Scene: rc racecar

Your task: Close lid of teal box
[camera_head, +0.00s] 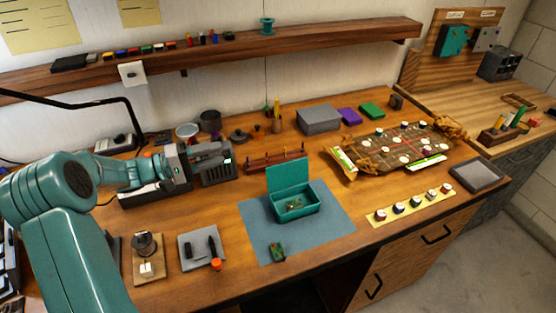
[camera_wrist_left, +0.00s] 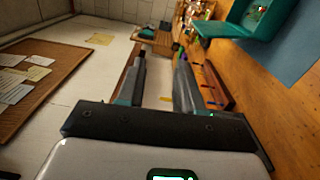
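The teal box (camera_head: 298,210) stands on a blue-grey mat (camera_head: 335,222) in the middle of the bench. Its lid (camera_head: 288,176) stands open, roughly upright at the back edge, and small items show inside. Part of the box also shows at the upper right of the left wrist view (camera_wrist_left: 222,29). My left gripper (camera_head: 208,153) is left of and behind the box, apart from it. In the left wrist view its two fingers (camera_wrist_left: 162,60) are spread with nothing between them. My right gripper is not in view.
A small green-and-red piece (camera_head: 277,252) lies at the mat's front. A low wooden tool rack (camera_head: 262,165) stands behind the lid. A grey box (camera_head: 319,119) stands further back. A game board (camera_head: 385,152) and a yellow strip with pots (camera_head: 410,206) lie to the right.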

